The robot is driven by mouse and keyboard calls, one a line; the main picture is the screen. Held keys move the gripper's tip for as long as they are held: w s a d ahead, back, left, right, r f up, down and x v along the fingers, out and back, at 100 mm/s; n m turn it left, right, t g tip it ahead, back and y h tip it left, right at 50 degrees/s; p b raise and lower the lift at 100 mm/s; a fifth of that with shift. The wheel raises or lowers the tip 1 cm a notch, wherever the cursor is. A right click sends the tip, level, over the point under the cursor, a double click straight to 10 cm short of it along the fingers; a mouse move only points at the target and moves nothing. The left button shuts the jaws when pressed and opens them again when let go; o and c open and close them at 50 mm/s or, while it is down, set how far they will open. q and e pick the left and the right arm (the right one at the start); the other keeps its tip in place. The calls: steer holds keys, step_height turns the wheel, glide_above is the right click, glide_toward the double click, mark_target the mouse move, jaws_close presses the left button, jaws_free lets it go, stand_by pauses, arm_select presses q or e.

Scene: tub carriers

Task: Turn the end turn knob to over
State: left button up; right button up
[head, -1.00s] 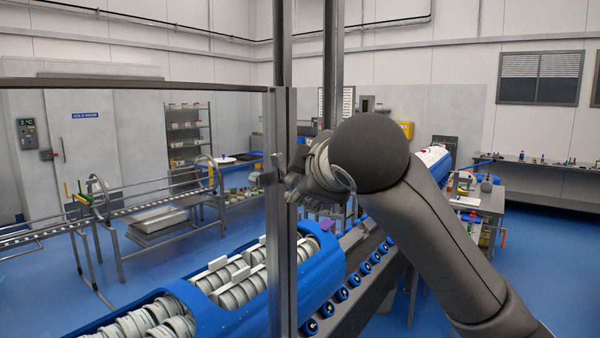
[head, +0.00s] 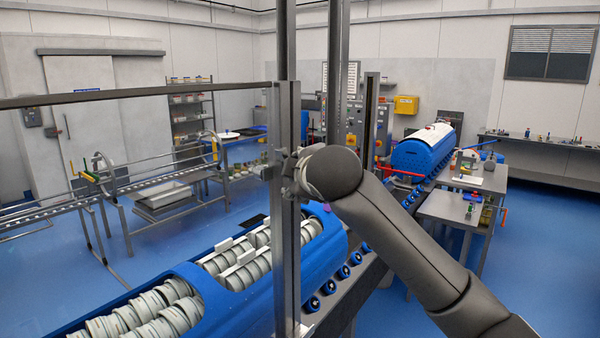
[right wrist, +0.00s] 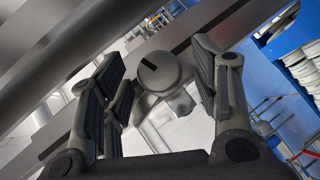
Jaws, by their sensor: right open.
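The end turn knob (right wrist: 163,74) is a round grey knob with a short dark bar on its face. In the right wrist view it sits on a grey metal bar, and the bar mark slants from upper left to lower right. My right gripper (right wrist: 158,80) is open, with one finger on each side of the knob; gaps show, and I see no contact. In the head view my right arm reaches to the metal post at the middle, and its wrist hides most of the gripper and the knob. My left gripper is not in view.
A blue tub carrier (head: 328,262) with pale round tubs lies below the post (head: 287,215). A second blue carrier (head: 420,155) stands farther back on the roller line. A conveyor (head: 140,172) is at the left and a grey side table (head: 450,207) at the right.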

steer(key=c, duration=1)
steer(key=shift+f+t+b, duration=0.25)
steer(key=shift+t+b, duration=0.05)
steer(key=shift+b, duration=0.45)
steer(key=n+t+b, duration=0.2)
steer(key=n+b, duration=0.1)
steer(key=b, duration=0.1)
steer(key=f+n+t+y+b, duration=0.1)
steer(key=n+t+b, duration=0.1)
steer(key=b, duration=0.3)
steer(key=n+t+y+b, duration=0.1)
steer(key=n+t+b, duration=0.2)
steer(key=n+b, duration=0.1)
steer(key=shift+f+b, duration=0.25)
steer(key=shift+b, duration=0.25)
steer(key=shift+c, duration=0.2)
steer(key=shift+r+n+t+y+b, duration=0.1)
steer(key=shift+n+t+y+b, duration=0.5)
steer(key=shift+n+y+b, duration=0.9)
steer(key=shift+n, duration=0.4)
